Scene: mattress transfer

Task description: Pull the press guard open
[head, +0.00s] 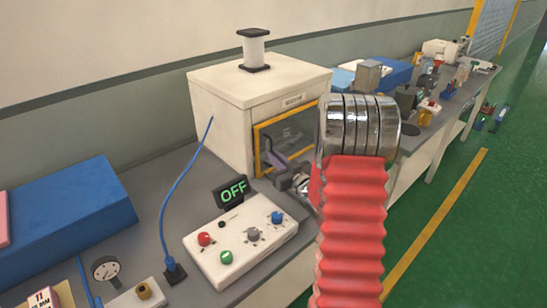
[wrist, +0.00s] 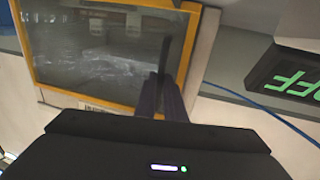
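The press (head: 222,105) is a white box on the bench with a sign on its front. Its guard is a clear window in a yellow frame (head: 257,150), and it looks closed. In the wrist view the guard's yellow frame (wrist: 110,103) fills the upper left, turned over. A dark upright bar (wrist: 165,52), seemingly the guard's handle, shows in front of the window. My gripper (wrist: 163,82) has its purple fingers close together at the lower end of this bar. In the head view my gripper (head: 272,158) is at the guard, partly hidden by my arm. Whether the fingers grip the bar is unclear.
A control box (head: 240,245) with knobs and buttons and a display (head: 231,191) reading OFF stand in front of the press. A blue cable (head: 176,185) runs beside them. A blue block (head: 70,220) lies at the left. Green floor (head: 480,220) is clear at the right.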

